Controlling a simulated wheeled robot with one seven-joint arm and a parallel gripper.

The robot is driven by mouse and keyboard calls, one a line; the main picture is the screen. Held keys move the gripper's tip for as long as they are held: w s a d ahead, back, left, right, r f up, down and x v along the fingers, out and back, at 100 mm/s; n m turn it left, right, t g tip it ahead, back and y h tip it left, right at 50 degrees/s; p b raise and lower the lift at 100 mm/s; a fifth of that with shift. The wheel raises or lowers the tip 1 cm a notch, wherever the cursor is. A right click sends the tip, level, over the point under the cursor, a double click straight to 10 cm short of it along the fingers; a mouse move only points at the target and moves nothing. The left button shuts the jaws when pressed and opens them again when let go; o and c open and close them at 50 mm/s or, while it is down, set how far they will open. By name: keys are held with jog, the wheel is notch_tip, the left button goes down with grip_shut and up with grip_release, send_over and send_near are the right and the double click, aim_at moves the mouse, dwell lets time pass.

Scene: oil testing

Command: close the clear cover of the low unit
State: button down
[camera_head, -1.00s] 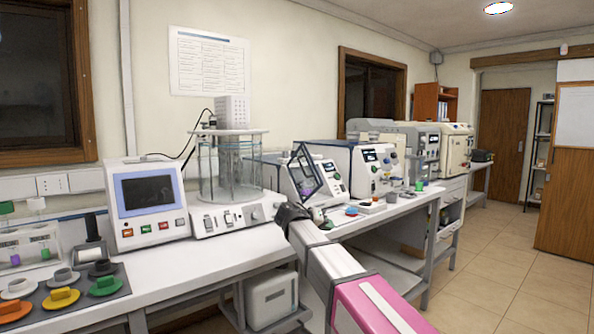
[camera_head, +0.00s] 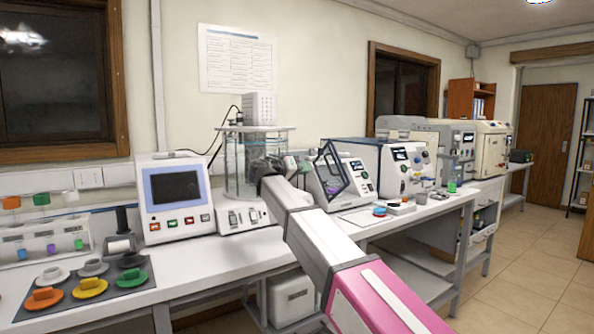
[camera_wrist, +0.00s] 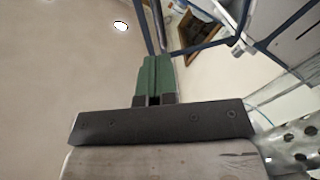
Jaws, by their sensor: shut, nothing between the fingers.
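The low unit (camera_head: 362,178) is a white box with a small display on the bench. Its clear cover (camera_head: 330,178), a dark-framed see-through panel, stands open, tilted up on the unit's left side. My gripper (camera_head: 297,163) is left of the cover in the head view, in front of the glass bath, partly hidden by my arm. In the wrist view my gripper (camera_wrist: 154,78) has its green fingers together and empty. Dark bars of the cover's frame (camera_wrist: 205,47) show just beyond the fingertips there; I cannot tell if they touch.
The glass bath (camera_head: 238,165) stands close on the left, with a screen unit (camera_head: 172,197) beside it. A taller unit (camera_head: 393,172) is to the right. A mat (camera_head: 22,310) with coloured knobs lies at the front left. Floor is clear at the right.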

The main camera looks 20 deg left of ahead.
aim_at(339, 161)
jog(key=x, duration=0.8)
jog(key=shift+w, duration=0.15)
jog(key=shift+d, duration=0.25)
jog(key=shift+w+d+r+y, duration=0.2)
jog(key=shift+d+y, duration=0.1)
jog(key=shift+d, duration=0.15)
jog(key=w+d+n+y, duration=0.2)
jog(key=d+y, duration=0.1)
jog(key=w+d+r+y, duration=0.1)
jog(key=shift+w+d+r+n+y, duration=0.1)
jog(key=shift+w+d+n+y, duration=0.2)
jog(key=shift+d+n, duration=0.1)
jog(key=w+d+f+n+g+y, duration=0.1)
jog(key=w+d+n+g+y, duration=0.15)
jog(key=w+y, duration=0.4)
jog(key=w+d+f+n+g+y, duration=0.2)
jog(key=w+d+n+y, duration=0.15)
jog(key=w, duration=0.55)
jog(key=w+a+f+n+g+y, duration=0.1)
jog(key=w+f+g+y, duration=0.3)
jog(key=w, duration=0.4)
jog(key=shift+a+f+n, duration=0.15)
jog(key=shift+f+n, duration=0.45)
